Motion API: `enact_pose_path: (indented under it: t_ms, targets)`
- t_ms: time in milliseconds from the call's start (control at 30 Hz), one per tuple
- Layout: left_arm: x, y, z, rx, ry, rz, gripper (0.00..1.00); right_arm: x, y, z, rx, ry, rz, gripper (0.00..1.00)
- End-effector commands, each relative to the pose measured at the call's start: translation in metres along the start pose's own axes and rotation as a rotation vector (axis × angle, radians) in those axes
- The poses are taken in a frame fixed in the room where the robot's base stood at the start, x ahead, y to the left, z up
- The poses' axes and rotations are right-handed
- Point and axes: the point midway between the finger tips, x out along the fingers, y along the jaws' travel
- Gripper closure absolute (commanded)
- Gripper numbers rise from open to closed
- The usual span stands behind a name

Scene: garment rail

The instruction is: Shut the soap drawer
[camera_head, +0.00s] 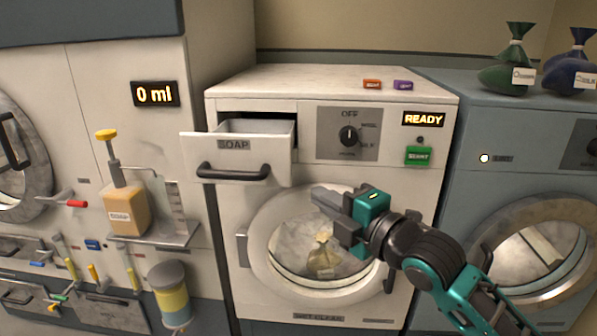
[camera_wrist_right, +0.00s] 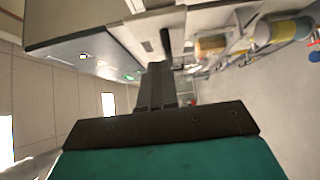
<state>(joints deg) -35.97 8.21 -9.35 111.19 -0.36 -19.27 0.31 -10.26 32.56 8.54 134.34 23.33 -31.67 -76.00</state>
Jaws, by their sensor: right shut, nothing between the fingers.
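The soap drawer (camera_head: 236,157) is pulled out of the upper left of the white washing machine, and its open tray shows behind the front. Its front carries a SOAP label and a dark bar handle (camera_head: 233,173). My right gripper (camera_head: 320,194) is shut and empty, in front of the round door, below and to the right of the drawer and apart from it in the picture. Its closed fingers (camera_wrist_right: 155,85) also show in the right wrist view. My left gripper is not in view.
The washer's round door (camera_head: 257,262) is closed, with a small sack (camera_head: 323,257) behind its glass. A soap pump bottle (camera_head: 126,209) stands on a shelf at left. A READY display (camera_head: 423,119) and green START button (camera_head: 418,156) are at upper right. A blue-grey machine (camera_head: 470,185) stands at right.

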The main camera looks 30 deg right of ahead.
Motion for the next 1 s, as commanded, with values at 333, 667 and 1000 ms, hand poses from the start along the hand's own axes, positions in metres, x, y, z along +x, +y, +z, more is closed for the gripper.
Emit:
enact_pose_path:
  t_ms: [333, 667, 1000]
  targets:
    - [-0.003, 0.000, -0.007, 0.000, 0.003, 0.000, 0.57, 0.057, 0.002, -0.001, 0.005, 0.001, 0.002, 1.00]
    - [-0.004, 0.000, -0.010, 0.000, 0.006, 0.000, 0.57, 0.100, 0.000, 0.018, 0.001, 0.000, -0.001, 1.00]
    - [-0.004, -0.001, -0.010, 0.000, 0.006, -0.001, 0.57, 0.109, 0.000, 0.028, 0.001, 0.001, -0.001, 1.00]
